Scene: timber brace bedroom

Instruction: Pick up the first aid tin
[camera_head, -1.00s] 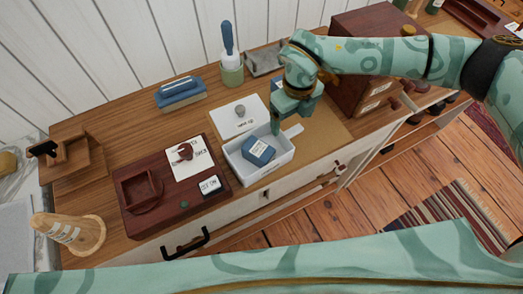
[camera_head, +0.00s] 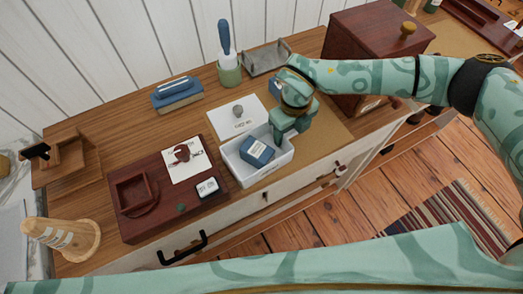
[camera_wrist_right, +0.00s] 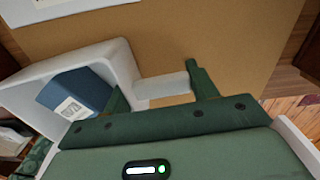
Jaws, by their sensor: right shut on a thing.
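No first aid lettering is legible to me. A white open-topped bin (camera_head: 232,167) stands on the dresser, with a blue box (camera_head: 257,152) bearing a white label inside it. In the right wrist view, the bin (camera_wrist_right: 122,72) has a flat white handle (camera_wrist_right: 165,87) sticking out, and the blue box (camera_wrist_right: 78,98) lies tilted inside. My right gripper (camera_head: 287,137) is at the bin's right end, shut on the handle, which it hides in the head view. In the wrist view the handle lies between the fingers of this gripper (camera_wrist_right: 155,82). My left gripper is out of view.
A white card (camera_head: 225,122) with a grey knob-like object lies behind the bin. A dark red wooden tray (camera_head: 140,220) is left of it. A brush in a green pot (camera_head: 229,72), a grey tray (camera_head: 262,60) and a brown cabinet (camera_head: 365,50) stand behind. The tan mat (camera_head: 325,135) has bare room.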

